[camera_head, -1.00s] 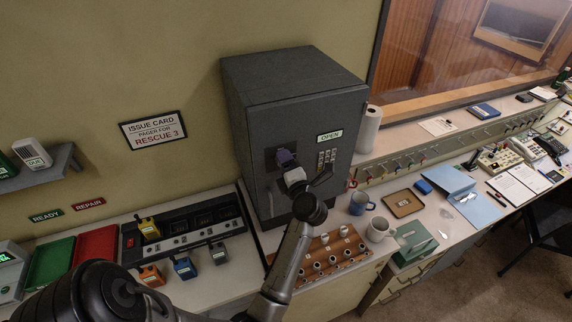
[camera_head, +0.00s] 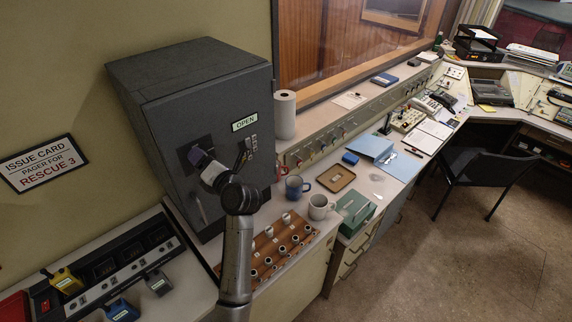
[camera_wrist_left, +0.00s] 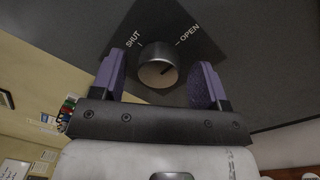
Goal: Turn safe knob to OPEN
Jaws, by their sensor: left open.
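My left gripper (camera_head: 202,158) is at the safe's front and hides the knob in the head view. In the left wrist view the round metal safe knob (camera_wrist_left: 157,73) lies between the two purple fingers of the left gripper (camera_wrist_left: 161,68). The fingers are open, with a gap on each side of the knob. SHUT is printed at the knob's upper left and OPEN at its upper right. A dark mark on the knob's face points up and right, toward OPEN. My right gripper is not in view.
A wooden rack with several small cylinders (camera_head: 264,250), mugs (camera_head: 319,207) and a green box (camera_head: 354,213) stand below and right of the safe. A paper roll (camera_head: 285,115) is close at its right. A control panel (camera_head: 118,262) lies at lower left.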

